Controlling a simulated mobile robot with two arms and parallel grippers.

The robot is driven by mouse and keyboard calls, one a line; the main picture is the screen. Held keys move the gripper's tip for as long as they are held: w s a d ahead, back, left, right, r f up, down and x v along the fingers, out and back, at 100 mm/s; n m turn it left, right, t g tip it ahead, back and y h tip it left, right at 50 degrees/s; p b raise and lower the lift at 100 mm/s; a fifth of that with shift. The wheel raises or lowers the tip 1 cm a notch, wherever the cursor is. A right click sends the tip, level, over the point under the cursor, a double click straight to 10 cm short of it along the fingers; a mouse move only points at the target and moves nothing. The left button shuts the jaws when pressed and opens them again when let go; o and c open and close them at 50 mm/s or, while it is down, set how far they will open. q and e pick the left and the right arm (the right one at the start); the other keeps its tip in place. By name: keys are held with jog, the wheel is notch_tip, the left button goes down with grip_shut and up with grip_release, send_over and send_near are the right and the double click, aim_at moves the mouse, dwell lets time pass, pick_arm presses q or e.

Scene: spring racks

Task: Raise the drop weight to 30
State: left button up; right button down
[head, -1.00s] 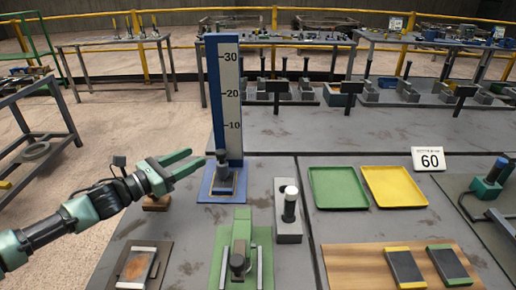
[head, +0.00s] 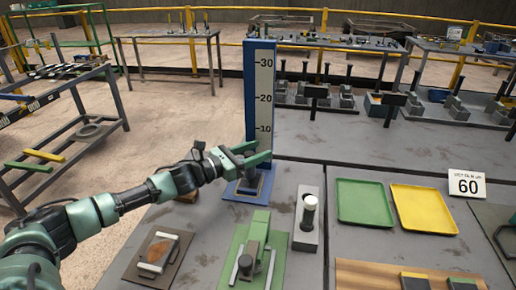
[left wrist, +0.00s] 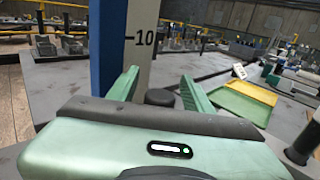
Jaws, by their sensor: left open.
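The tall scale (head: 264,85) is a white strip marked 10, 20 and 30 on a blue post, standing on a blue base (head: 232,196). The drop weight sits low in front of the scale, below the 10 mark, mostly hidden by my gripper in the head view. Its dark round knob (left wrist: 160,97) shows in the left wrist view. My left gripper (head: 262,151) is open, its green fingers pointing at the scale. In the left wrist view the fingers (left wrist: 159,80) stand on either side of the knob, with gaps. My right gripper is not in view.
A green fixture (head: 252,250) and a grey block with a white-topped post (head: 308,215) stand in front. A brown pad (head: 157,256) lies front left.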

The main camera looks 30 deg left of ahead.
pick_arm(q)
jog(key=shift+w+d, duration=0.15)
jog(key=shift+w, duration=0.05)
grip_shut()
dwell(1.4)
